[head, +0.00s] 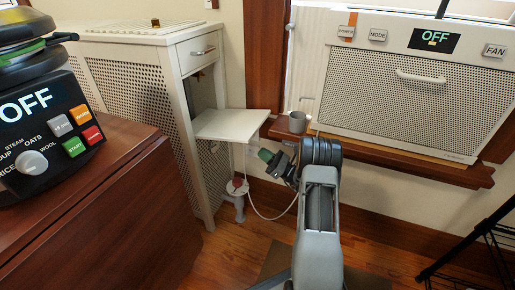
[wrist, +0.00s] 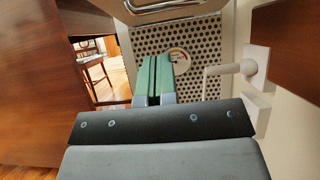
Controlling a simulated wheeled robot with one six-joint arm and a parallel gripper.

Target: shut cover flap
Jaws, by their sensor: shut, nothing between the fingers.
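The cover flap (head: 232,124) is a flat white panel, standing out roughly level from the end of the white perforated cabinet (head: 130,75). An open gap (head: 205,88) shows in the cabinet above it, under a drawer with a metal handle (head: 203,51). My gripper (head: 264,155) is below and to the right of the flap's outer edge, with green fingers pressed together and nothing held. In the wrist view my gripper (wrist: 153,62) points toward a perforated panel (wrist: 200,40) with a small round dial (wrist: 179,57). I cannot clearly identify the flap there.
A grey cup (head: 297,122) stands on the wooden sill (head: 390,155) right of the flap. A white valve (head: 237,187) is below the flap; a white pipe (wrist: 232,69) shows in the wrist view. A brown cabinet (head: 100,210) fills the left. A black rack (head: 480,250) stands at right.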

